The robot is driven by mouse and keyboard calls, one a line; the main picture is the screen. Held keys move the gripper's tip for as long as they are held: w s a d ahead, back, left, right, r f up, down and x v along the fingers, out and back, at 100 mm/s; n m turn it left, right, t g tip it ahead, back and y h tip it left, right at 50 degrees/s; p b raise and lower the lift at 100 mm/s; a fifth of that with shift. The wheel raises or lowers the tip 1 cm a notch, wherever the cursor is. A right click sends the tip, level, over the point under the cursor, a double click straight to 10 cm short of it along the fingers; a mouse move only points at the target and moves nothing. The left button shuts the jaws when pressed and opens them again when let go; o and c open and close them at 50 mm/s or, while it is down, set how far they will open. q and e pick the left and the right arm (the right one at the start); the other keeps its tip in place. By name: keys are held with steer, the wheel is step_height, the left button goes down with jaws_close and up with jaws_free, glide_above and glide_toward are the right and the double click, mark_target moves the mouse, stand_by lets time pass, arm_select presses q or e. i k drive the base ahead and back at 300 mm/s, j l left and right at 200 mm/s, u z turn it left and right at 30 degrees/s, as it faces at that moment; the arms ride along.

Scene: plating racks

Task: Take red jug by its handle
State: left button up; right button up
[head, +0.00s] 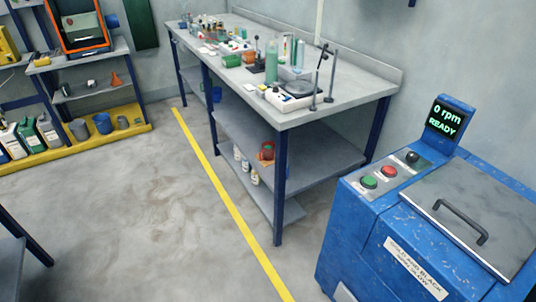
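A small red vessel (266,151), which looks like the red jug, stands on the shelf under the long workbench (345,106), near the front edge beside a blue leg. It is small in the head view, and I cannot make out its handle clearly. Neither of my grippers is in view.
A blue machine (365,243) with a lid and a lit display stands at the right. Small bottles (245,164) stand on the lower shelf. A yellow-edged rack (75,142) with canisters and buckets is at the left. The floor (135,205) before the bench is clear.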

mark_target(267, 152)
steer(key=i+j+z, duration=0.1)
steer(key=z, duration=1.1)
steer(key=i+j+z, duration=0.2)
steer(key=j+z, duration=0.2)
steer(key=j, duration=0.4)
steer(key=i+j+z, duration=0.1)
steer(key=j+z, duration=0.3)
steer(key=j, duration=0.45)
steer(key=j+z, duration=0.4)
steer(key=j, duration=1.45)
steer(key=k+j, duration=0.15)
steer(key=j, duration=0.8)
